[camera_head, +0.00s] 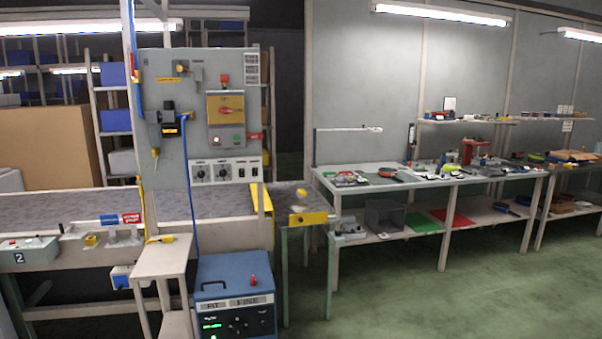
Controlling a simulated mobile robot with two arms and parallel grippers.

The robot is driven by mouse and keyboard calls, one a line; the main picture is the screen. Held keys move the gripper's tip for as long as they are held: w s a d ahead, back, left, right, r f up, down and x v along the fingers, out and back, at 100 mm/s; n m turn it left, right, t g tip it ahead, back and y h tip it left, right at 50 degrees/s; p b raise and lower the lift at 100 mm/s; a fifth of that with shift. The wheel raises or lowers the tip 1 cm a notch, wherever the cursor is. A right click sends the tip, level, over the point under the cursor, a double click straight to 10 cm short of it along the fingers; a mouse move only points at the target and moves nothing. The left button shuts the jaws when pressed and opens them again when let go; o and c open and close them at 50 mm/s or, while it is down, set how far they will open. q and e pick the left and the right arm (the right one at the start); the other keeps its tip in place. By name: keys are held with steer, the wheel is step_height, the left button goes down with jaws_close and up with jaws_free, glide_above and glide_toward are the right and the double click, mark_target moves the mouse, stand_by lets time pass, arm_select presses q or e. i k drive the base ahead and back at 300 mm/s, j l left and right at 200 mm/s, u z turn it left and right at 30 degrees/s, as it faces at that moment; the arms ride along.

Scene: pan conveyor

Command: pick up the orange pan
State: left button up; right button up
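A small round orange object (387,172), which looks like the orange pan, lies on the top of the long workbench (335,181) on the right side of the head view. It is far away and small, so its handle is hard to make out. Neither of my grippers is in view.
A conveyor (225,203) runs along the left behind a grey control panel (215,125). A small stand (165,258) and a blue machine box (235,297) are in front of it. Shelves (480,122) hang above the workbench. The green floor (440,300) at the right is clear.

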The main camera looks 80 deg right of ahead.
mark_target(392, 175)
steer(key=z, duration=3.35)
